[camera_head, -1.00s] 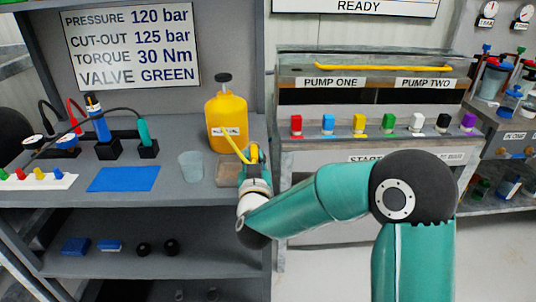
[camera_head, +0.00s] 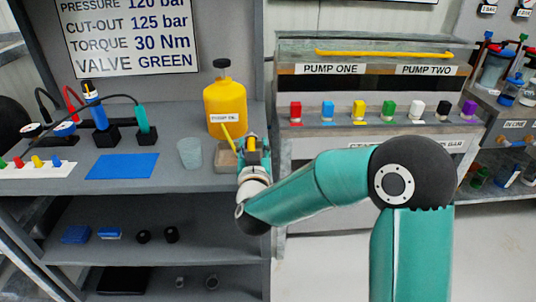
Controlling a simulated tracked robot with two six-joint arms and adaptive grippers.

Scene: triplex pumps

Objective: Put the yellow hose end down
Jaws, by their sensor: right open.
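A thin yellow piece (camera_head: 227,136), which looks like the yellow hose end, slants upward in front of the yellow jug (camera_head: 226,100). Its lower end is at a small brown tray (camera_head: 226,160) on the bench, beside my right gripper. My right gripper (camera_head: 252,143) is at the bench's right end, just right of the yellow piece, with its jaws open. A small yellow patch shows at its fingers; I cannot tell whether it is part of the hose. The wrist hides part of the tray. My left gripper is not in view.
A clear cup (camera_head: 190,153) stands left of the tray. A blue mat (camera_head: 122,166) lies further left, with probes in black holders (camera_head: 107,136) behind it. The pump bench (camera_head: 375,128) with coloured knobs is to the right, beyond a gap.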

